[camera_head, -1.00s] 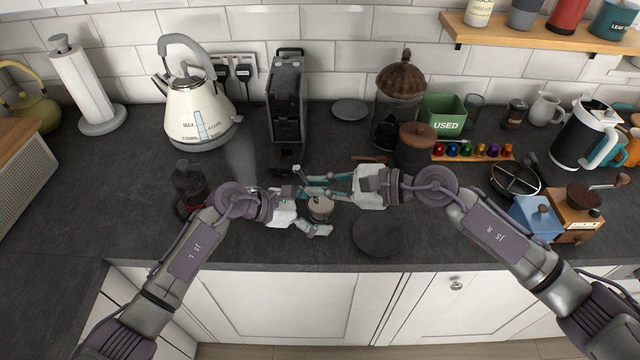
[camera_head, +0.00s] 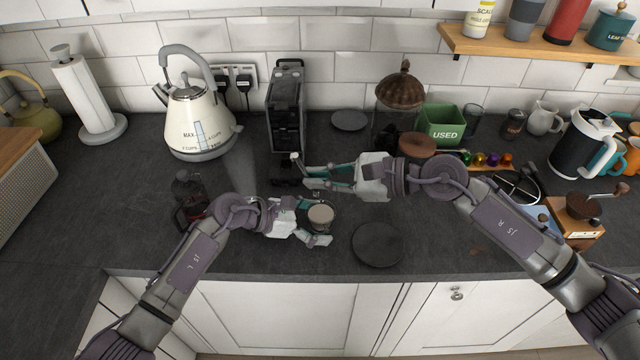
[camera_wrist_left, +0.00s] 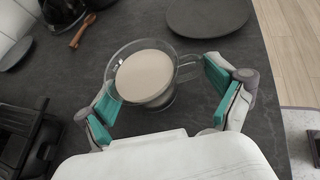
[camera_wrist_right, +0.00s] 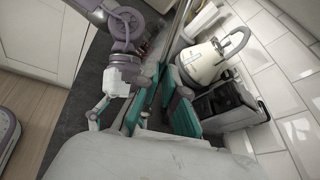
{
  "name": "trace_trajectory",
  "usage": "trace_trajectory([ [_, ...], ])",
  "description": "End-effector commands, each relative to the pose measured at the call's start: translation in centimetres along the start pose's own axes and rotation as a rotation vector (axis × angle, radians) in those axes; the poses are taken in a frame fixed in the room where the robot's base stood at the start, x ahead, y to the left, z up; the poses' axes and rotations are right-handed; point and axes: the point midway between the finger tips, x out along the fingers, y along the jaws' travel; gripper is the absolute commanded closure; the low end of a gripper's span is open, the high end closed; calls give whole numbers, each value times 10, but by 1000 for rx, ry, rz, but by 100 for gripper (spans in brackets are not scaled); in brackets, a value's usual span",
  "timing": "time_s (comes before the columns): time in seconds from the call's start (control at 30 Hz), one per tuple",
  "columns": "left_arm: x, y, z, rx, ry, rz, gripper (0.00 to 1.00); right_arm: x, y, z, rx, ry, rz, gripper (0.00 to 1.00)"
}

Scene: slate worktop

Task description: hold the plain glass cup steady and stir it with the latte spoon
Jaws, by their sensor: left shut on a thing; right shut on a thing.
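The plain glass cup (camera_head: 320,217) holds a pale beige drink. It also shows upright in the left wrist view (camera_wrist_left: 148,75), with its clear handle towards the right finger. My left gripper (camera_head: 316,224) is shut on the cup, one finger on each side. My right gripper (camera_head: 308,175) is shut on the latte spoon, behind and above the cup in the head view. The spoon's long thin shaft shows in the right wrist view (camera_wrist_right: 179,35); its bowl is hidden. No spoon shows in the cup in the left wrist view.
A dark round plate (camera_head: 378,244) lies right of the cup. A black coffee machine (camera_head: 287,110) stands behind, with a cream kettle (camera_head: 197,120) to its left. A dark glass press (camera_head: 188,195) stands by my left arm. A brown-lidded canister (camera_head: 418,146) is near my right arm.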

Motion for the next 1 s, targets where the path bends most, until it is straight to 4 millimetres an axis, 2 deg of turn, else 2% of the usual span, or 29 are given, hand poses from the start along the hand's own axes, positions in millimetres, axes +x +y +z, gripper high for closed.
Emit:
trace_trajectory([
  [0.07,0,0,0,0,1,1,26,0,0,0,0,0,0,100],
  [0.1,0,0,0,0,1,1,5,0,0,0,0,0,0,100],
  [0.13,0,0,0,0,1,1,0,0,0,0,0,0,0,100],
  [0.47,-1,0,0,0,0,0,0,0,0,0,0,0,0,100],
  [0.57,-6,1,-1,0,1,2,0,0,0,0,0,0,0,100],
  [0.67,-20,1,-2,1,3,3,0,0,0,0,0,0,0,100],
  [1.0,-91,1,-2,1,3,2,0,0,0,0,0,0,0,100],
])
